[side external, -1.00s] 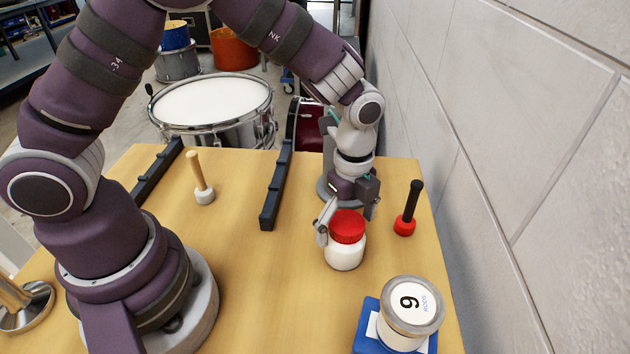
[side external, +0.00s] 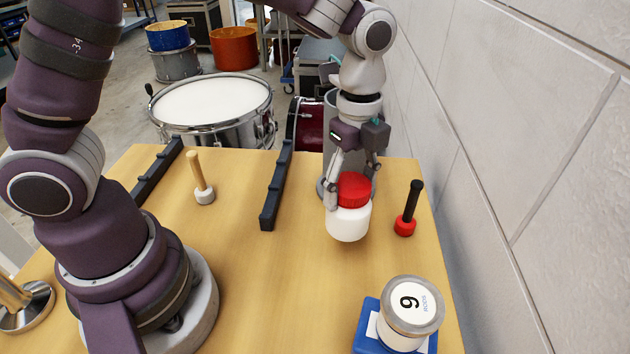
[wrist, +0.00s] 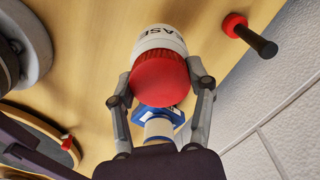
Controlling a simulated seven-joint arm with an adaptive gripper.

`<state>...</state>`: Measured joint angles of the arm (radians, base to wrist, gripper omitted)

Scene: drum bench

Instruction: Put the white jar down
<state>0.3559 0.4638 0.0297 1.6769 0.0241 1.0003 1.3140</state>
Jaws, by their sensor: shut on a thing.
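The white jar (side external: 348,222) with a red lid (side external: 354,188) is held by my gripper (side external: 352,190) on the right part of the bench. My gripper is shut on it around the lid. The jar looks raised a little above the wood and slightly tilted. In the wrist view the red lid (wrist: 160,82) sits between both fingers, and the white jar body (wrist: 160,38) with part of a dark printed word shows beyond it.
A mallet with a red head (side external: 404,225) stands just right of the jar. A number 6 tin (side external: 410,310) sits on a blue base (side external: 368,330) at the front right. Black rails (side external: 275,190) and a wooden-handled mallet (side external: 202,185) are left. A wall (side external: 530,150) borders the right. Bench middle (side external: 270,280) is clear.

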